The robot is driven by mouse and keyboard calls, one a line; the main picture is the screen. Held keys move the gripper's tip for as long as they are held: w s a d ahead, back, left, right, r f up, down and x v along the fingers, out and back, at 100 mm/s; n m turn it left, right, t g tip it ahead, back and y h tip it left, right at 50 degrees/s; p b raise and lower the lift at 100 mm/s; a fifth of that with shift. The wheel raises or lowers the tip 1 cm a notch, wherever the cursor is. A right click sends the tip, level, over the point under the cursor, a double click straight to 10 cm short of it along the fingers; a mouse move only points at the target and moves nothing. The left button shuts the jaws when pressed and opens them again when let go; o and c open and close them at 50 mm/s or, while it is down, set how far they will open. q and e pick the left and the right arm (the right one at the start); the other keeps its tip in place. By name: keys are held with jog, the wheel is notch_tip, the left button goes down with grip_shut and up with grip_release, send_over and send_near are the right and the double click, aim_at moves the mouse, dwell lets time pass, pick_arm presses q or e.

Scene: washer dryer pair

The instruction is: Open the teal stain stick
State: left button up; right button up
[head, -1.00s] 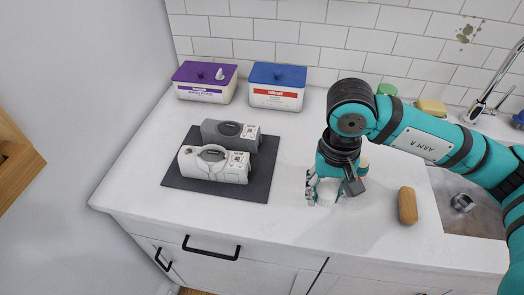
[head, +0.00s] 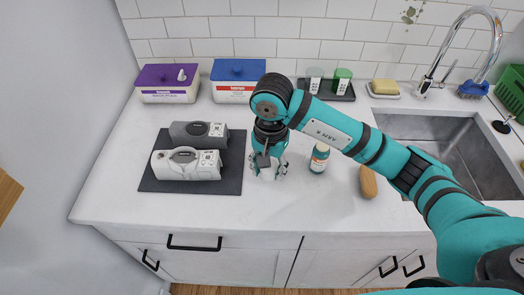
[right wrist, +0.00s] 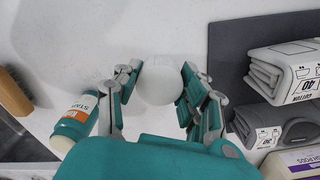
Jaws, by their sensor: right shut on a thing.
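The teal stain stick (head: 319,157) is a small bottle with a white and orange label, standing on the white counter to the right of my right gripper. It also shows in the right wrist view (right wrist: 75,122), at the left, apart from the fingers. My right gripper (head: 268,172) points down at the counter and is shut on a white round thing (right wrist: 160,80), whose pale disc face shows between the fingers. I cannot tell whether this is the bottle's cap. My left gripper is not in view.
A dark mat (head: 232,185) with folded cloths (head: 188,164) lies left of the gripper. A wooden brush (head: 368,182) lies right of the bottle, before the sink (head: 450,150). Purple-lidded (head: 168,83) and blue-lidded (head: 237,82) tubs stand behind. The front counter is clear.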

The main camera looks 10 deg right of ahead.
jog(key=w, duration=0.3)
jog(key=w+p, duration=0.1)
jog(key=w, duration=0.2)
jog(key=shift+d+f, duration=0.15)
jog(key=shift+f, duration=0.05)
jog(key=f+p, duration=0.2)
jog(key=f, duration=0.1)
jog(key=shift+w, duration=0.2)
jog(key=shift+f, duration=0.3)
jog(key=shift+f, duration=0.2)
jog(key=o, duration=1.3)
jog(key=shift+r, duration=0.1)
